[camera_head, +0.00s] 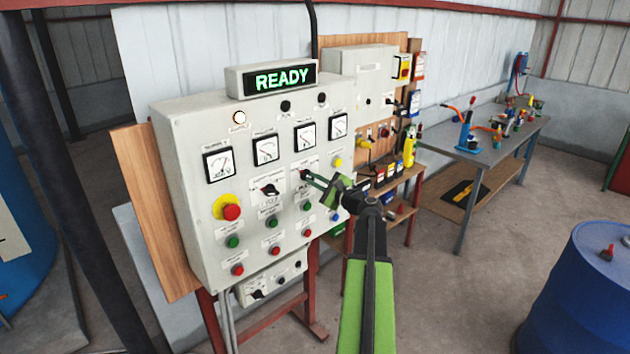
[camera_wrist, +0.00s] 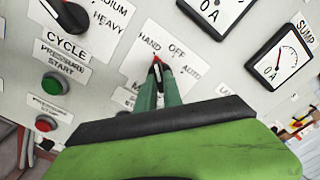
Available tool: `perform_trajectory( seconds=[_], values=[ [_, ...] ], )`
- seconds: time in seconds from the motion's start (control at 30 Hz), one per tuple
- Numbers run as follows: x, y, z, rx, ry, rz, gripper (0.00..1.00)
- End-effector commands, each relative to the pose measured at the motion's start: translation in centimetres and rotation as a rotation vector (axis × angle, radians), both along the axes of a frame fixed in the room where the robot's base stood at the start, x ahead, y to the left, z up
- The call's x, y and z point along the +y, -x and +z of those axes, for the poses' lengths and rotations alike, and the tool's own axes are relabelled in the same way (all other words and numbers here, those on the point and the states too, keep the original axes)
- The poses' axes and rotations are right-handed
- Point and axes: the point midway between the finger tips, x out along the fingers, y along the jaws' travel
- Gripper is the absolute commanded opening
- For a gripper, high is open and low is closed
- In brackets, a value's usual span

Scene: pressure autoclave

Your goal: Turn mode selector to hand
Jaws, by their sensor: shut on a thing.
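The mode selector (camera_head: 303,174) is a small dark knob on the grey control panel (camera_head: 190,130), below the row of meters. In the wrist view the selector (camera_wrist: 157,61) shows a red pointer tip among the labels HAND, OFF and AUTO. The red tip points up in the picture, close to HAND, left of OFF. My gripper (camera_head: 308,177) reaches the panel from the right. In the wrist view its green fingers (camera_wrist: 158,85) are shut on the selector knob and hide most of it.
The cycle selector (camera_head: 268,189) is left of the mode selector. Green, red and blue buttons sit below, and a red emergency stop (camera_head: 231,212) is at lower left. A READY display (camera_head: 278,80) is lit on top. A blue drum (camera_head: 575,290) stands at right.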

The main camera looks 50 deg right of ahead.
Motion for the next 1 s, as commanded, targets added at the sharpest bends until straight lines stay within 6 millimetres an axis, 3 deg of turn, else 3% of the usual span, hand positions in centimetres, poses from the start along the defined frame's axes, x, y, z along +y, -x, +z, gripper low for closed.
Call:
perform_trajectory(
  seconds=[0.63, 0.67, 0.8, 1.0],
  values=[
    [0.03, 0.03, -0.09, 0.006, 0.049, 0.001, 0.0],
    [0.03, 0.03, -0.09, 0.006, 0.049, 0.001, 0.15],
    [0.03, 0.02, -0.07, 0.005, 0.048, 0.0, 0.33],
    [0.04, 0.0, -0.04, 0.004, 0.048, 0.001, 0.33]
  ],
)
